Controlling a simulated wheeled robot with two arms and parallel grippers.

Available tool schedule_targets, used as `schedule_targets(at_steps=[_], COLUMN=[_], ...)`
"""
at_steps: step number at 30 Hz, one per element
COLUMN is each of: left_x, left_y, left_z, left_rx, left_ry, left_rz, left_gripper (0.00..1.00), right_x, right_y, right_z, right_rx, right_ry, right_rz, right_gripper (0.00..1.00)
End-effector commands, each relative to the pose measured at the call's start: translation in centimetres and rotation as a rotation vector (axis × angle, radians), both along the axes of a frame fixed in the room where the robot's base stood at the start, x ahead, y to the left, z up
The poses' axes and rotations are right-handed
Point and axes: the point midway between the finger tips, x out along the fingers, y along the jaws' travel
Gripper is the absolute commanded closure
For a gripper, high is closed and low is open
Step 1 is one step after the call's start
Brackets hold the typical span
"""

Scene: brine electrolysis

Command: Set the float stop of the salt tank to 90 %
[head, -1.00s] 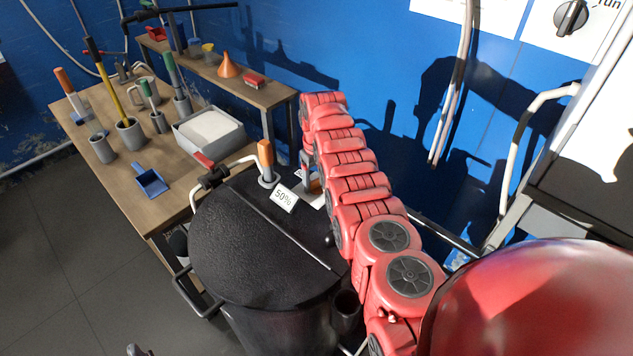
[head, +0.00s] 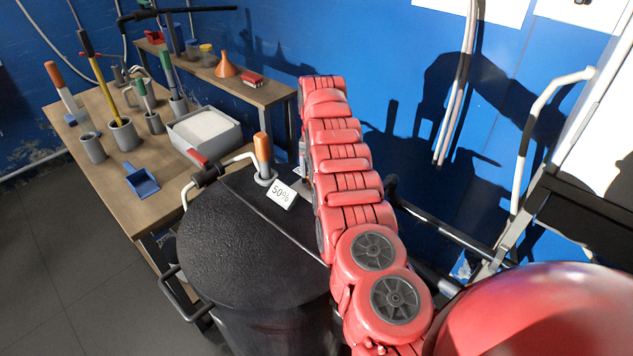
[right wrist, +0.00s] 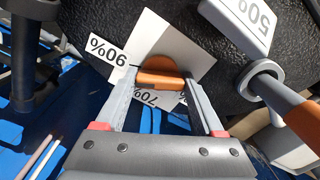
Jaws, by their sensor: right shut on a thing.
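The black salt tank (head: 240,240) stands in the middle of the head view under a dark, textured lid. An upright orange-handled rod (head: 263,152) stands in a grey collar beside a 50% card (head: 284,194); the card also shows in the right wrist view (right wrist: 243,20). In that view my right gripper (right wrist: 162,82) is shut on an orange piece (right wrist: 160,66) over a white plate. A 90% card (right wrist: 107,58) lies left of it, and a partly covered 70% card (right wrist: 157,97) lies just below. In the head view my red arm hides this gripper. My left gripper is not in view.
A wooden table (head: 110,184) left of the tank holds a white-filled tray (head: 207,128), a blue scoop (head: 141,180) and several cups with tools. A shelf behind carries an orange funnel (head: 226,66). A blue wall stands close behind.

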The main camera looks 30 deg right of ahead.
Motion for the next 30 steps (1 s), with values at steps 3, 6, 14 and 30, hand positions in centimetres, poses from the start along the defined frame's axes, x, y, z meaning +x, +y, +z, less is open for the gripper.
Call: schedule_targets(at_steps=[3,6,14,30], left_x=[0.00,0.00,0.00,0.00], left_y=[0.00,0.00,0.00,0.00], left_z=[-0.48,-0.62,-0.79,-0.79], left_rx=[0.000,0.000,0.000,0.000], left_ry=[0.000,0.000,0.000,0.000], left_rz=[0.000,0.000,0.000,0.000], left_gripper=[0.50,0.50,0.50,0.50], right_x=[0.01,0.03,0.04,0.03], right_y=[0.00,0.00,0.01,0.02], right_z=[-0.04,-0.01,0.02,0.03], right_rx=[0.001,0.000,0.000,0.000], right_ry=[-0.001,-0.001,-0.001,-0.001], right_rz=[-0.060,-0.099,-0.149,-0.154], right_gripper=[0.86,0.86,0.86,0.07])
